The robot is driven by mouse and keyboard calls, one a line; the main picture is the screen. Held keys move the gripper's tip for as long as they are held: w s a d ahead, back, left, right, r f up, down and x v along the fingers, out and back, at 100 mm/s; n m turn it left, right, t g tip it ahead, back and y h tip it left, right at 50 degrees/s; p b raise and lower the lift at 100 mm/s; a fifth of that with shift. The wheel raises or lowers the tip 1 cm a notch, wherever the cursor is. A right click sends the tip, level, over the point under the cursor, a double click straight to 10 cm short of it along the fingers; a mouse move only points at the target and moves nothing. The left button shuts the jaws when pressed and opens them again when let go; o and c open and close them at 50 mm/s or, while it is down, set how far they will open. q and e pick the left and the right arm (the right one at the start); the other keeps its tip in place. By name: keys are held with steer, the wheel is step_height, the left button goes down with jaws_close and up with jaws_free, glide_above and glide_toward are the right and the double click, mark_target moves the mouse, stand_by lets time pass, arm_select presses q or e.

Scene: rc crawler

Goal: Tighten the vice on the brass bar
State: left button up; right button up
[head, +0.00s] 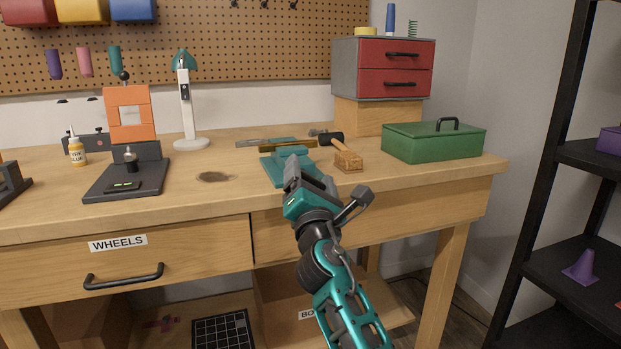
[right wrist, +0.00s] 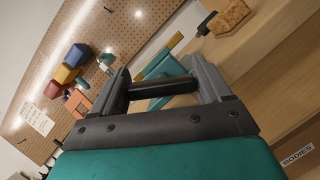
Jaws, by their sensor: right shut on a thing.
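The teal vice (head: 277,170) stands at the front edge of the workbench, partly hidden behind my right gripper. The brass bar (head: 287,146) lies across the top of the vice, at its jaws; I cannot tell how tightly they grip it. In the right wrist view, the brass bar (right wrist: 172,44) shows beyond the fingers, with part of the teal vice (right wrist: 166,67) below it. My right gripper (head: 295,172) is in front of the vice. Its fingers (right wrist: 162,88) are shut on a dark bar, the vice handle (right wrist: 160,87), which runs crosswise between them. My left gripper is out of view.
A hammer-like tool with a wooden block (head: 348,161) lies right of the vice. The green toolbox (head: 432,143) stands farther right. An orange press (head: 128,115), a lamp (head: 190,142) and a glue bottle (head: 76,152) stand left.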

steer(key=o, duration=1)
steer(key=shift+c, duration=0.2)
